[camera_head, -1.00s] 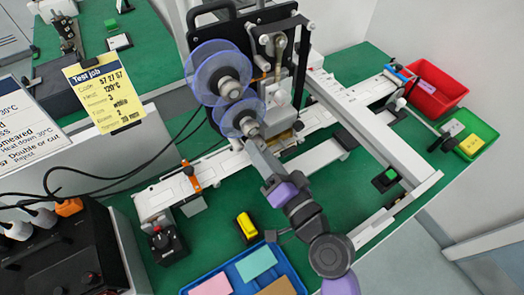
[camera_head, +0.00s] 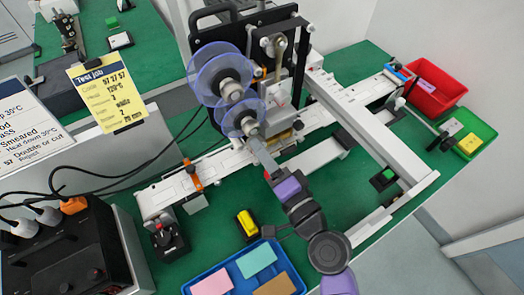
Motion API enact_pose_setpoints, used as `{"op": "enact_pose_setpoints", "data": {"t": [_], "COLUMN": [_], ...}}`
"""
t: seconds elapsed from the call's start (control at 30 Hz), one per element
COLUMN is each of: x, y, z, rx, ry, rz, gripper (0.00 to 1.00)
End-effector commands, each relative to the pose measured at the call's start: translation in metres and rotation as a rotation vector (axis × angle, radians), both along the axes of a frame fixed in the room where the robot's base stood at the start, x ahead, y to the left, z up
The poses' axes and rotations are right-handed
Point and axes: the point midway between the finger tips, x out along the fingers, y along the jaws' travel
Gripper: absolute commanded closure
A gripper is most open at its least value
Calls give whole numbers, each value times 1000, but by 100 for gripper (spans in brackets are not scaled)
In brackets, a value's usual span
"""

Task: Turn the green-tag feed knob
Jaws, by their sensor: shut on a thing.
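The coder machine (camera_head: 285,35) stands over the white rail, with two clear blue reels, an upper reel (camera_head: 212,75) and a lower reel (camera_head: 228,112). A small grey round knob (camera_head: 250,126) sticks out at the front of the lower reel. My gripper (camera_head: 257,146) reaches up to it from the lower right, and its fingers are shut on this knob. The fingertips cover part of the knob. I cannot make out a green tag on it.
A blue tray (camera_head: 240,276) with coloured cards and a yellow-black block (camera_head: 247,224) lie in front. A black control box (camera_head: 65,250) with cables is at left. A red bin (camera_head: 436,96) and green tray (camera_head: 484,130) stand at right. The rail (camera_head: 215,168) runs below the reels.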

Motion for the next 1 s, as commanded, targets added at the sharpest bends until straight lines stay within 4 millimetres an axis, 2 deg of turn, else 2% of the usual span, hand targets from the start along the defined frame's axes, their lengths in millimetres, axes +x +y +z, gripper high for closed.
{"op": "enact_pose_setpoints", "data": {"t": [0.17, 0.2, 0.3, 0.67, 1.0], "x": [0, 0, 0, -4, -46], "y": [-1, -1, -1, -3, -32], "z": [-1, -1, -1, -2, -4], "rx": [-1, -1, -1, -1, -2], "ry": [0, 0, 0, 0, 1], "rz": [-2, -2, -2, -1, -2], "gripper": [100, 55, 40, 40, 40]}}
